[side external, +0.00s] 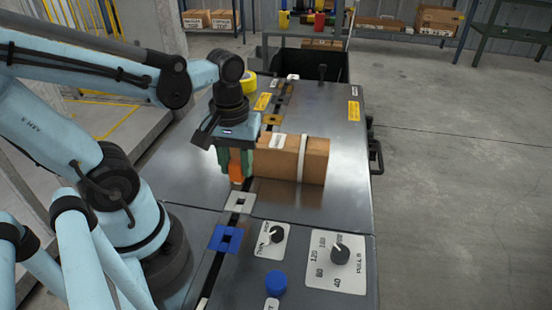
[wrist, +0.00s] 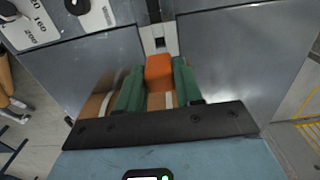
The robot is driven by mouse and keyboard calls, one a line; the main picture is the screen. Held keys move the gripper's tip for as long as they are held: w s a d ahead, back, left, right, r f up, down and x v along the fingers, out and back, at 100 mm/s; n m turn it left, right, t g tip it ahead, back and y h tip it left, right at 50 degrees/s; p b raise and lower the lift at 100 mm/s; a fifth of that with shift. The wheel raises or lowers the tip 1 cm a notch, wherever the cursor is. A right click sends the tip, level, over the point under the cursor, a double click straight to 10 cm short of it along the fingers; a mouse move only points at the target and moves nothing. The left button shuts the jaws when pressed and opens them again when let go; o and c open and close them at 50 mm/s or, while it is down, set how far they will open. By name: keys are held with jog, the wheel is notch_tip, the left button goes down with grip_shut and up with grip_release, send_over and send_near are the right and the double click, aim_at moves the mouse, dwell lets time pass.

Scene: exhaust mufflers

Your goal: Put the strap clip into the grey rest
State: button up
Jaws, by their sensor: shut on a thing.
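The orange strap clip (side external: 236,172) is held between the green fingers of my gripper (side external: 236,163). It also shows in the wrist view (wrist: 159,68), with a finger pressed on each side. The grey rest (side external: 240,201) is a light square plate with a dark square hole, on the bench just in front of the clip. In the wrist view the grey rest (wrist: 159,30) lies just beyond the clip, with its hole uncovered. The clip appears above the bench, short of the rest; its exact height is hard to tell.
A cardboard box (side external: 313,162) with a white strap stands right beside my gripper. A blue rest (side external: 217,239) lies nearer the camera, a yellow-brown one (side external: 272,119) farther back. Dial panels (side external: 340,262) and a blue knob (side external: 276,283) sit at the front.

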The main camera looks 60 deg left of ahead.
aim_at(238, 184)
jog(key=shift+f, duration=2.9)
jog(key=shift+f, duration=0.45)
jog(key=o, duration=1.1)
jog(key=shift+o, duration=0.2)
jog(key=shift+r, duration=0.1)
jog(key=shift+r, duration=5.95)
jog(key=shift+w, duration=0.1)
